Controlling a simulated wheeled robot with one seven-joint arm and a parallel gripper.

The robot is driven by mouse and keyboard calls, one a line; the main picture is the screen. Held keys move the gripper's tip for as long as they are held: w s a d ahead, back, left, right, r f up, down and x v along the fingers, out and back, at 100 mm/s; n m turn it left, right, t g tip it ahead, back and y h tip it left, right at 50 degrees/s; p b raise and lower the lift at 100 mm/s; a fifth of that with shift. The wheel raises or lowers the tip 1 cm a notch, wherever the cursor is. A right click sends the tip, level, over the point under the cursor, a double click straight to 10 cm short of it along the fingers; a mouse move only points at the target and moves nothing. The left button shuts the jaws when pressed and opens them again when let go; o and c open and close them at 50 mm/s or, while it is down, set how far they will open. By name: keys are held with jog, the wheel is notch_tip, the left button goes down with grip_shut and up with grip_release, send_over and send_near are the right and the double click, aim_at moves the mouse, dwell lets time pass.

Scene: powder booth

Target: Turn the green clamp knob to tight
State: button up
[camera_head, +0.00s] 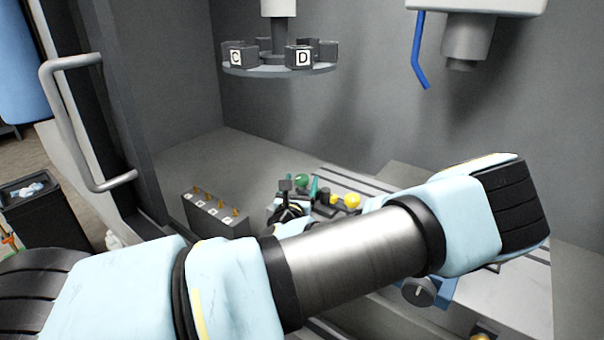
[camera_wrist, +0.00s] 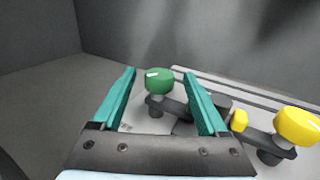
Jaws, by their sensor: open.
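The green clamp knob (camera_wrist: 159,80) is in the middle of the wrist view, with a white mark on its top. It sits on a dark clamp arm (camera_wrist: 176,107). My gripper (camera_wrist: 160,82) has two teal fingers, open, one on each side of the knob in that view, with visible gaps to it. I cannot tell whether the fingertips are level with the knob. In the head view the green knob (camera_head: 302,180) shows small beyond my arm, with my gripper (camera_head: 312,186) beside it.
A yellow knob (camera_wrist: 297,124) stands on a neighbouring clamp to the right. A grey block with several brass pegs (camera_head: 214,214) stands at left. A round carousel with lettered blocks (camera_head: 278,68) hangs above. A blue lever (camera_head: 419,52) hangs at upper right.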

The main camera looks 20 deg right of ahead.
jog(key=shift+x, duration=0.95)
grip_shut()
